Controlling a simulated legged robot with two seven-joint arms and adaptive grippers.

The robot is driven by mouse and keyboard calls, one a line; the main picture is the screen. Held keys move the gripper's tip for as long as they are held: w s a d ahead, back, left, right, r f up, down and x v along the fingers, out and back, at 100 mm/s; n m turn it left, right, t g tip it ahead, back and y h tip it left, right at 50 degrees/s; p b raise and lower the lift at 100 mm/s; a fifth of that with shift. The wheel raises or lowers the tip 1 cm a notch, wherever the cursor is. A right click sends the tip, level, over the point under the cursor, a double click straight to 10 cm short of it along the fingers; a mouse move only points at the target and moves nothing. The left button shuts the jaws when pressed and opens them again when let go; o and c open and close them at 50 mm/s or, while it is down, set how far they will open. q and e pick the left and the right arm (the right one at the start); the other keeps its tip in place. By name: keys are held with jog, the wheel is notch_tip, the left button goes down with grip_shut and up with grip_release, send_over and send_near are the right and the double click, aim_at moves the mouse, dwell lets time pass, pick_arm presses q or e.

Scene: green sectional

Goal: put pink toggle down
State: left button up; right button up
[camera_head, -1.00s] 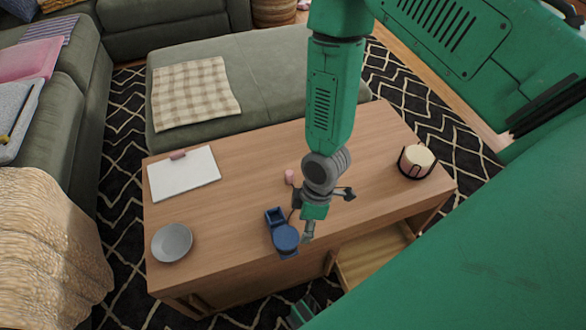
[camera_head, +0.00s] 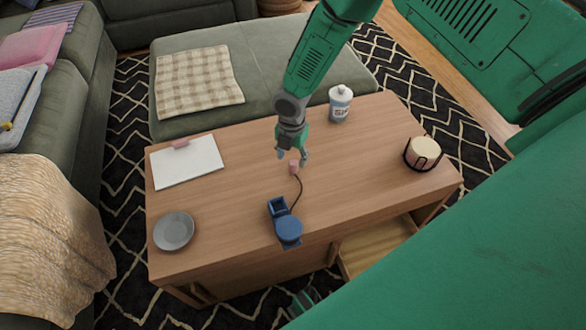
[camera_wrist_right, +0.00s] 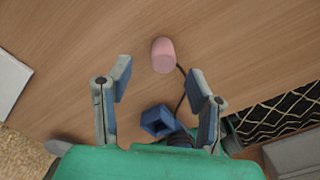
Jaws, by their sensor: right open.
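The pink toggle (camera_head: 294,167) is a small pink piece standing on the wooden coffee table (camera_head: 240,185). A thin dark cord runs from it to the blue device (camera_head: 287,227) near the table's front edge. My right gripper (camera_head: 293,155) is open just above and around the toggle in the head view. In the right wrist view the pink toggle (camera_wrist_right: 163,55) lies just beyond the spread fingers of the right gripper (camera_wrist_right: 160,78), with nothing between them. The blue device (camera_wrist_right: 160,120) shows between the fingers' bases. My left gripper is not clearly seen.
A white bottle (camera_head: 340,103) stands at the table's back and a candle in a dark holder (camera_head: 422,153) at its right. An open drawer (camera_head: 380,248) juts from the front.

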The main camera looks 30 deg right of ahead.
aim_at(293, 162)
notch_tip(293, 162, down, 6)
jog(key=shift+d+r+b, duration=0.1)
jog(key=shift+d+b, duration=0.05)
jog(key=shift+b, duration=1)
jog(key=shift+r, duration=0.1)
jog(key=shift+c, duration=0.4)
grip_shut()
